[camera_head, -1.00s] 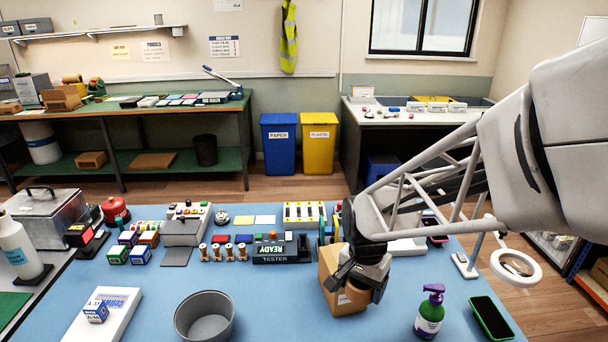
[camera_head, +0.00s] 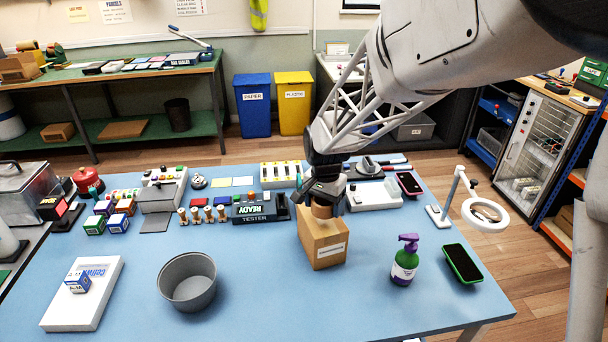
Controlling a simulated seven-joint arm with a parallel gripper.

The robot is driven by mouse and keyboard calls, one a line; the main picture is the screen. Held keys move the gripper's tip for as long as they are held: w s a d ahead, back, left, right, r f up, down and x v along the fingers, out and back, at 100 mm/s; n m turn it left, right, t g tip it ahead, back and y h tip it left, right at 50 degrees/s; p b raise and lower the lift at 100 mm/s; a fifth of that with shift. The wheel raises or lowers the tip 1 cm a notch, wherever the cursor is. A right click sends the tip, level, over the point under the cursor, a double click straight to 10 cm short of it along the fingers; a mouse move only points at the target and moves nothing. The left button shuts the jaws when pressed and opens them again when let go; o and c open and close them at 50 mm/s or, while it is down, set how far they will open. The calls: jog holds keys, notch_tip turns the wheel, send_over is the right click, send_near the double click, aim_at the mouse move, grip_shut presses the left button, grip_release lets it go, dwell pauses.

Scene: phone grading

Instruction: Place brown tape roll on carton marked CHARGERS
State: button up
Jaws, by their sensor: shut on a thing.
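A brown cardboard carton (camera_head: 324,245) stands on the blue table, right of the grey bowl. A white label with dark print is on its front; the print is too small to read. My gripper (camera_head: 322,208) is just above the carton's top, pointing down. It is shut on the brown tape roll (camera_head: 321,211), whose lower part shows between the fingers. The roll is at or just above the carton top; I cannot tell whether it touches.
A grey bowl (camera_head: 187,281) stands left of the carton. A purple-topped green bottle (camera_head: 404,262) and a green-edged phone (camera_head: 462,264) are on its right. The tester (camera_head: 255,210) and a white device (camera_head: 374,195) lie behind. The front middle of the table (camera_head: 300,305) is clear.

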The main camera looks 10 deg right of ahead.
aim_at(322, 210)
jog(key=shift+w+a+f, duration=0.1)
jog(key=shift+w, duration=0.85)
jog(key=shift+f, duration=1.75)
jog(key=shift+f, duration=0.15)
jog(key=o, duration=0.9)
notch_tip(322, 210, up, 12)
jog(key=shift+r, duration=0.2)
